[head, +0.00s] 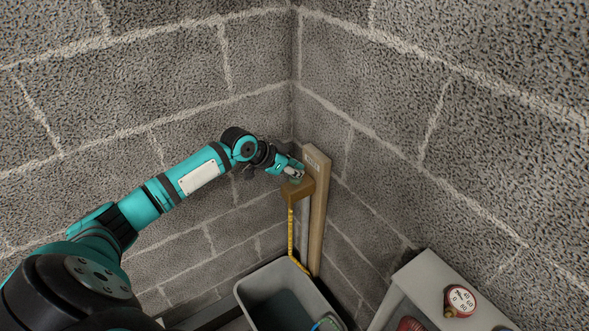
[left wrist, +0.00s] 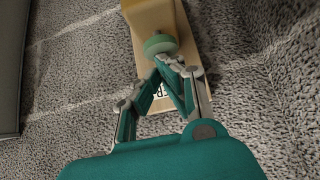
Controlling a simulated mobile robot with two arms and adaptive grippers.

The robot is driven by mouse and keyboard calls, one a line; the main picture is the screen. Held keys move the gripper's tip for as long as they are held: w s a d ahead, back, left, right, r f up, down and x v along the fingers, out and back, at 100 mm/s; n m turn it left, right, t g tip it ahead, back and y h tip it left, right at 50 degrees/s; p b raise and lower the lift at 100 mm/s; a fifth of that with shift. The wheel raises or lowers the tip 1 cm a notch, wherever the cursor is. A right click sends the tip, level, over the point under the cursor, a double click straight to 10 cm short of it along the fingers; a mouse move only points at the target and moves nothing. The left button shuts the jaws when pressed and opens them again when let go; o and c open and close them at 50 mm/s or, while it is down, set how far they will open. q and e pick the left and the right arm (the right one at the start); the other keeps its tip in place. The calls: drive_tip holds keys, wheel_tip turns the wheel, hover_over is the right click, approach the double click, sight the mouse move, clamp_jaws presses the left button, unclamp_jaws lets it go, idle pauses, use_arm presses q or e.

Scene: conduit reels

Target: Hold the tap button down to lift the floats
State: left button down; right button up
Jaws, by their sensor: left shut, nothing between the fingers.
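The tap (head: 296,189) is a brownish-yellow block on an upright wooden board (head: 320,215) in the corner of the walls. My left gripper (head: 297,174) is at the top of the tap in the head view. In the left wrist view, the round green button (left wrist: 159,44) sits on the tan tap body (left wrist: 155,16). The left gripper (left wrist: 166,62) is shut and empty, its fingertips right at the button's edge. I cannot tell whether they touch it or whether it is pressed in. No floats can be made out. My right gripper is not in view.
A yellow marked strip (head: 291,230) hangs below the tap, toward a grey open bin (head: 257,283). A grey bench (head: 420,283) with a red-rimmed gauge (head: 460,301) stands at right. Block walls close in on both sides of the board.

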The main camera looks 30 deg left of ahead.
use_arm(q)
wheel_tip(320, 180, up, 3)
drive_tip(key=shift+r+p, duration=0.1)
drive_tip(key=shift+p, duration=0.85)
drive_tip(key=shift+s+a+r+b, duration=0.15)
drive_tip(key=shift+s+a+b, duration=0.35)
drive_tip(key=shift+s+b, duration=0.35)
drive_tip(key=b+v, duration=0.2)
drive_tip(key=v, duration=0.6)
drive_tip(key=shift+d+r, duration=0.15)
drive_tip(key=shift+d, duration=0.15)
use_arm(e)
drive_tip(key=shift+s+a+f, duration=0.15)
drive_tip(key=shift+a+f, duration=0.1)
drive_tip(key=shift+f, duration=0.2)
use_arm(q)
drive_tip(key=shift+w, duration=0.2)
